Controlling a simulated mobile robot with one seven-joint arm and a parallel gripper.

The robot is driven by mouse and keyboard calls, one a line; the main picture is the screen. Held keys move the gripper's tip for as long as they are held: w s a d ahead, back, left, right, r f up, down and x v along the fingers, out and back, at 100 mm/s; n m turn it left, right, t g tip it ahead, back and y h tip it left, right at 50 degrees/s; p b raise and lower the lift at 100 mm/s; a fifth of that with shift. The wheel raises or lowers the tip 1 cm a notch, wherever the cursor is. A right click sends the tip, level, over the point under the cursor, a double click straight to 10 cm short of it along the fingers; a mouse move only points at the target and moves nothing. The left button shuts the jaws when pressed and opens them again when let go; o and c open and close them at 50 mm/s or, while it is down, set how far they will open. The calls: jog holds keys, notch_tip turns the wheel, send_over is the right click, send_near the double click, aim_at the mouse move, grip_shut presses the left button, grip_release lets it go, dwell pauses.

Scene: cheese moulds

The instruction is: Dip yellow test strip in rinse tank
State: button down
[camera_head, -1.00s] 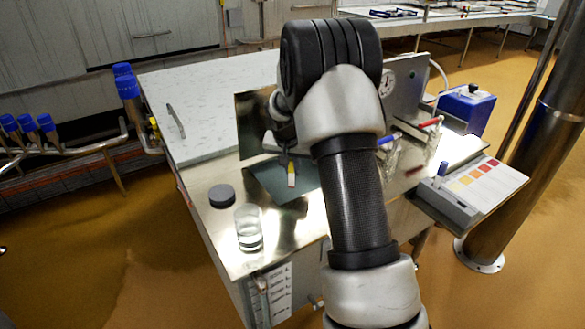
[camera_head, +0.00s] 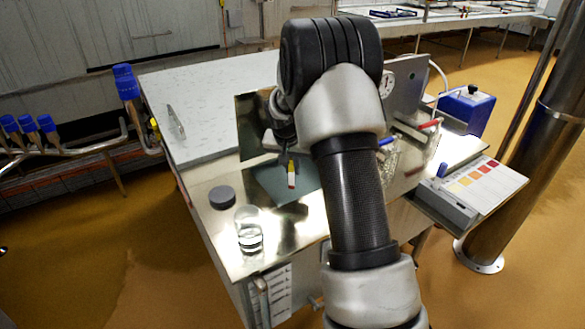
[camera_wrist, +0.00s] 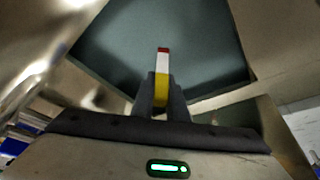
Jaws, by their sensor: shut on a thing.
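The test strip (camera_head: 291,180) is yellow at the held end, white in the middle and red at the free tip. It also shows in the wrist view (camera_wrist: 162,66). My gripper (camera_wrist: 160,92) is shut on its yellow end. The rinse tank (camera_head: 262,184) shows as a dark teal area in the metal worktop, and in the wrist view (camera_wrist: 110,50) it lies behind the strip. The strip is over the teal area; I cannot tell whether its tip touches the liquid. My arm hides part of the tank in the head view.
A glass beaker with clear liquid (camera_head: 249,238) and a dark round lid (camera_head: 222,197) stand to the left on the worktop. A colour chart (camera_head: 478,182) lies on a shelf to the right. A blue canister (camera_head: 466,108) stands at the back right.

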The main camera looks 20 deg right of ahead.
notch_tip(320, 180, up, 13)
jog(key=p, duration=0.7)
